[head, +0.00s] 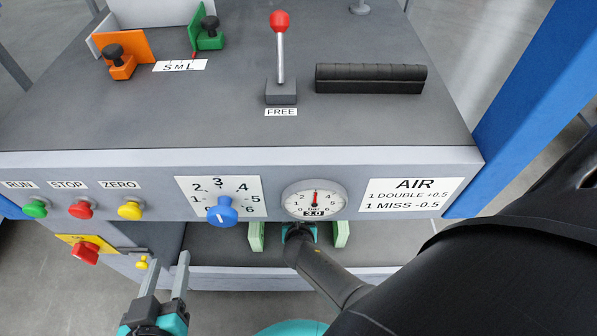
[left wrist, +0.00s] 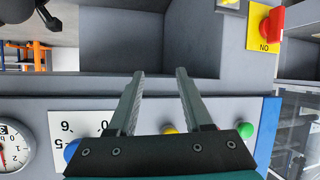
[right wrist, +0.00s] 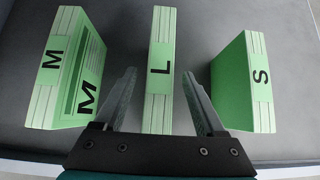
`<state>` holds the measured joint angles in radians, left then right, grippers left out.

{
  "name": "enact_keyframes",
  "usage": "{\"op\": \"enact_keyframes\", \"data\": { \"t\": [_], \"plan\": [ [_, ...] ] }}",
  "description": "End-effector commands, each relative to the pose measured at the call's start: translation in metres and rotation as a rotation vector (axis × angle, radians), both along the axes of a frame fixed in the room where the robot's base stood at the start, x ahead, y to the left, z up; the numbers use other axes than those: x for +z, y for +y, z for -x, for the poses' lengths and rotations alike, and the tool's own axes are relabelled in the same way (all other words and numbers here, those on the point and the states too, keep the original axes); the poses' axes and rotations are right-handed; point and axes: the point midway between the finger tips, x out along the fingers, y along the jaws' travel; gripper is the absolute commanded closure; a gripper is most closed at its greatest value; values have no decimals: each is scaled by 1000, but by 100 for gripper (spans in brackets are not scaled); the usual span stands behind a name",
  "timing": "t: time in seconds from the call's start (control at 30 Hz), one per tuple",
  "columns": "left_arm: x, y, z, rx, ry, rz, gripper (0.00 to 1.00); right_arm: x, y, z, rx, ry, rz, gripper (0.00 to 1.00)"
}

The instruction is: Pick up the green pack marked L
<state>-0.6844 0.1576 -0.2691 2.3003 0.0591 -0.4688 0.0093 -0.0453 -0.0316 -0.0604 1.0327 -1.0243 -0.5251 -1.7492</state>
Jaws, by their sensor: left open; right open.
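The green pack marked L (right wrist: 160,70) stands upright in the middle of the right wrist view, its narrow labelled edge facing me. My right gripper (right wrist: 159,74) is open, with one finger on each side of this pack. A gap shows on both sides, and I cannot tell how deep the fingers reach. In the head view the right gripper (head: 299,232) is in the bay below the gauge and hides the L pack. My left gripper (head: 167,270) is open and empty in front of the panel; it also shows in the left wrist view (left wrist: 160,73).
Green pack M (right wrist: 66,68) stands left of the L pack, green pack S (right wrist: 244,82) right of it. Above the bay are a blue knob (head: 222,211) and a gauge (head: 314,200). A red-knobbed lever (head: 279,50) stands on the machine top.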

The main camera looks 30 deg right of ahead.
Motion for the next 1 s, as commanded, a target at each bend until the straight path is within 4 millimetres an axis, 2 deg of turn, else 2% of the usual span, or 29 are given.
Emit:
{"op": "enact_keyframes", "data": {
  "t": [0.6, 1.0],
  "plan": [
    [19, -23, 8, 4, -276, 178, 50, -18, -8, -14, -1, 0, 1, 28],
    [24, -24, 10, 8, -314, 201, 50, -19, -9, -16, 0, 1, 1, 28]
  ]
}}
